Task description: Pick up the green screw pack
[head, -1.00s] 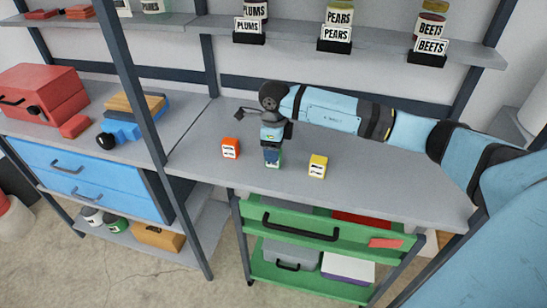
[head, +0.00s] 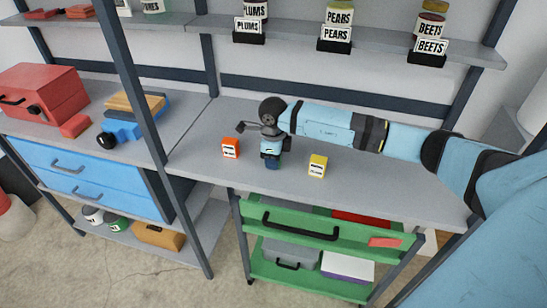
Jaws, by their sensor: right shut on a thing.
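My right gripper (head: 271,161) points down at the grey worktop, between the orange pack and the yellow pack. It is shut on a small pack that the fingers hide almost fully. From its place in the row it is the green screw pack; its colour and label hardly show now. It is at worktop level, and I cannot tell whether it touches the surface. My left gripper is not in view.
An orange pack (head: 230,148) stands close left of the gripper and a yellow pack (head: 318,166) to its right, on the worktop (head: 390,178). A shelf above holds labelled jars. A blue-grey post (head: 135,95) rises at the left. A green drawer cart (head: 290,231) stands below.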

